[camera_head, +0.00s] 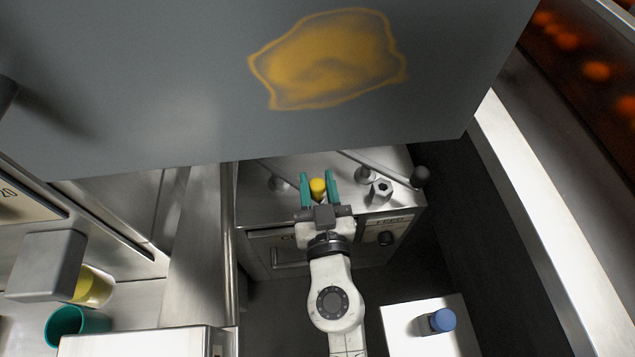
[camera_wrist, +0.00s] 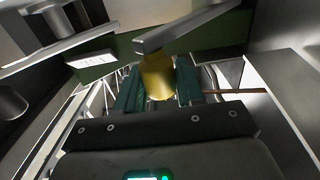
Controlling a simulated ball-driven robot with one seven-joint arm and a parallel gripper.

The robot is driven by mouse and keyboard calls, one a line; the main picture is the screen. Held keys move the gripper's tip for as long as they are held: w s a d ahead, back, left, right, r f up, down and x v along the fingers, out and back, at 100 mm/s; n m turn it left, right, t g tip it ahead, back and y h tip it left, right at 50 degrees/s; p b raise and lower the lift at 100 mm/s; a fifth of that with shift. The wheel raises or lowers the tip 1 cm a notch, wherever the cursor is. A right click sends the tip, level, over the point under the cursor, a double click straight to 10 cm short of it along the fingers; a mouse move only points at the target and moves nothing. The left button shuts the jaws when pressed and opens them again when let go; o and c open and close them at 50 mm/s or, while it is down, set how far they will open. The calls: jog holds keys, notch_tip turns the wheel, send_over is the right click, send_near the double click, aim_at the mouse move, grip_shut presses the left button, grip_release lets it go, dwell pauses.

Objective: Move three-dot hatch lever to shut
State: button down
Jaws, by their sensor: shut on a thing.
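My gripper (camera_head: 318,178) is over the metal top of the machine cabinet (camera_head: 258,208), its two teal fingers on either side of a yellow knob (camera_head: 317,190). In the wrist view the yellow knob (camera_wrist: 157,78) sits between the teal fingers (camera_wrist: 158,90), under a grey metal lever bar (camera_wrist: 190,27). The gripper is shut on this knob. A small white label (camera_wrist: 91,58) with faint marks lies on a green strip in the wrist view; its dots are too small to count. The grey panel hides the cabinet's far part.
A large grey panel (camera_head: 180,90) with an orange patch overhangs. A teal cup (camera_head: 76,325) is lower left, and a blue-capped item (camera_head: 442,319) sits on a white block.

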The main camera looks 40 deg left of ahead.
jog(key=shift+s+r+m+t+h+p, duration=0.2)
jog(key=shift+s+m+t+h+p, duration=0.3)
jog(key=shift+s+t, duration=0.1)
jog(key=shift+s+a+f+m+t+h+b, duration=0.15)
jog(key=shift+s+m+t+h+b, duration=0.3)
jog(key=shift+s+m+t+h, duration=0.65)
jog(key=shift+w, duration=0.25)
jog(key=c, duration=0.8)
grip_release()
jog(key=shift+w, duration=0.15)
